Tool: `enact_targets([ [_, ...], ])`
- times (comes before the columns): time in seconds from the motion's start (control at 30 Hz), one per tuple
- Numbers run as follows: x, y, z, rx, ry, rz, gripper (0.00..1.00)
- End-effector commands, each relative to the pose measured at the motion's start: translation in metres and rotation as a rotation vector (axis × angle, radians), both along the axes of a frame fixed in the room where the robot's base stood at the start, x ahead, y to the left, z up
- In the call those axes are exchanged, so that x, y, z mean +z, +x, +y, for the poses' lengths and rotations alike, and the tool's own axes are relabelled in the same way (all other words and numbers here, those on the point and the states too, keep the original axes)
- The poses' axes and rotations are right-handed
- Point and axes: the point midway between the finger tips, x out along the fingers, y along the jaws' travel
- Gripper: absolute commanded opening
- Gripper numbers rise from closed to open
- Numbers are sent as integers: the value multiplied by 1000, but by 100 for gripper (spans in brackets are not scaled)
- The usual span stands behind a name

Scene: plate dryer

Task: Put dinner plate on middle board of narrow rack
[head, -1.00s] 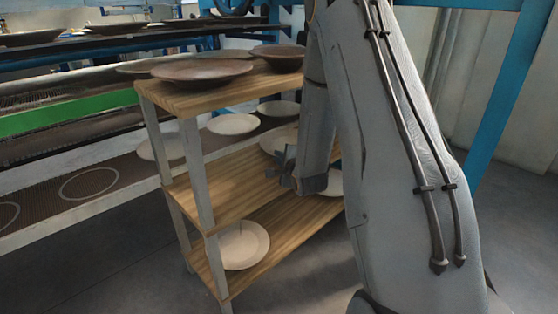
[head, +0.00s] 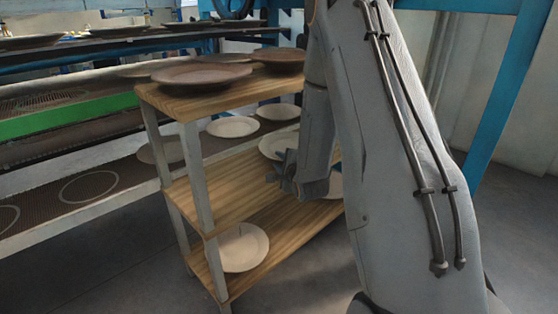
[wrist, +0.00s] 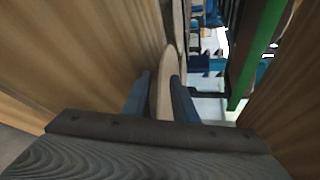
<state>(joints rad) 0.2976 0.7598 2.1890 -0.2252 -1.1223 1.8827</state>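The narrow rack (head: 240,200) has three wooden boards, with its middle board (head: 222,192) half open to view. My gripper (head: 283,168) reaches in between the top and middle boards. In the wrist view the pale dinner plate (wrist: 164,95) is seen edge-on, with one finger of my gripper (wrist: 160,98) on each side. The fingers appear shut on its rim, close to the board's wooden surface. In the head view the plate (head: 272,145) is partly hidden behind my gripper. I cannot tell whether it touches the board.
Dark plates (head: 201,75) lie on the top board. Another pale plate (head: 240,247) is on the bottom board. A conveyor with a green rail (head: 70,116) and several more plates stands behind the rack. The near left of the middle board is clear.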

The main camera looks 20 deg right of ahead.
Motion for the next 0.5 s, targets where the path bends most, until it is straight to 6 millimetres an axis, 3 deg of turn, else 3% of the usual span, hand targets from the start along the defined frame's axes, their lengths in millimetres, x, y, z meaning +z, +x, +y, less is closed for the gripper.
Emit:
enact_targets([
  [0.3,20,-64,5,-2,1,0,26],
  [0.5,26,-92,7,-1,0,0,26],
])
